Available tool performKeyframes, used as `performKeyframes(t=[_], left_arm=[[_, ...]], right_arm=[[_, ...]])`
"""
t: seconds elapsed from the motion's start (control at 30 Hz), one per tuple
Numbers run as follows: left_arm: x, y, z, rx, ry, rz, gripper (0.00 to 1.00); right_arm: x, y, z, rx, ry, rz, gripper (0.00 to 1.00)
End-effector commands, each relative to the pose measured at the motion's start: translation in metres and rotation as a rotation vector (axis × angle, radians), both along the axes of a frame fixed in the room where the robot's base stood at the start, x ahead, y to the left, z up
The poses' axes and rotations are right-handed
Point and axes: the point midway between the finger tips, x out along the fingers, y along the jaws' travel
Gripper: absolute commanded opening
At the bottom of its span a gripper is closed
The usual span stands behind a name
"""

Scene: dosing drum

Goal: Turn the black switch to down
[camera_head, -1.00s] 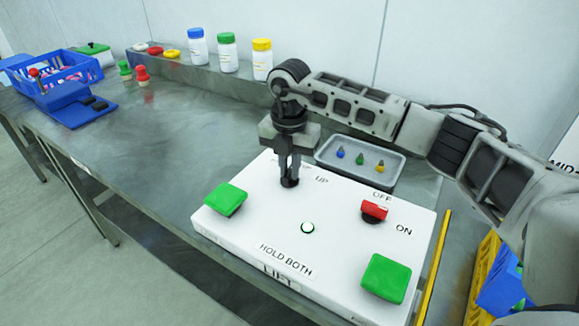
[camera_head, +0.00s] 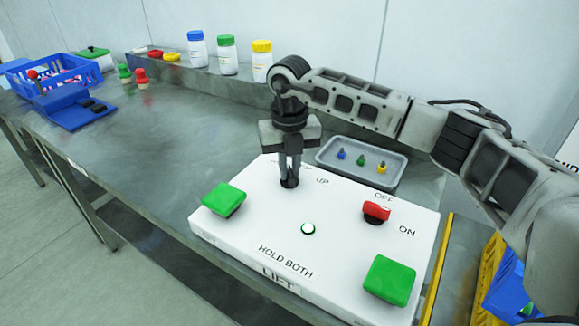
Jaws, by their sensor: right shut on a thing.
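Another label to the left of the gripper is partly covered. My left gripper is not in view.
The box also carries two green buttons (camera_head: 224,199) (camera_head: 389,280), a red switch (camera_head: 376,211) and a white round button (camera_head: 308,229). A grey tray (camera_head: 330,157) with small coloured pieces stands close behind. Bottles (camera_head: 228,54) line the back ledge. The table's middle left is clear.

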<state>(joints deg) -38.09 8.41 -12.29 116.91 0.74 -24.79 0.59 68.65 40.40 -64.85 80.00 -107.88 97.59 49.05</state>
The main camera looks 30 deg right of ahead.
Motion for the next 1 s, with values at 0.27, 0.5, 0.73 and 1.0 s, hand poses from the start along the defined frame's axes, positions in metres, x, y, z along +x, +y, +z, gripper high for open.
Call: performKeyframes(t=[0.27,0.5,0.73,1.0], left_arm=[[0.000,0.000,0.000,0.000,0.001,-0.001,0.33],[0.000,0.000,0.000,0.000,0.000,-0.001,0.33],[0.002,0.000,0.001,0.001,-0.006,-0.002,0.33],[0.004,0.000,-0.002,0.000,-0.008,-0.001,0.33]], right_arm=[[0.001,0.000,0.002,0.001,-0.004,0.012,0.00],[0.001,0.000,0.002,0.001,-0.004,0.012,0.32],[0.000,0.000,0.001,0.000,-0.002,0.010,0.35],[0.001,0.000,0.021,0.001,-0.005,0.010,0.35]])
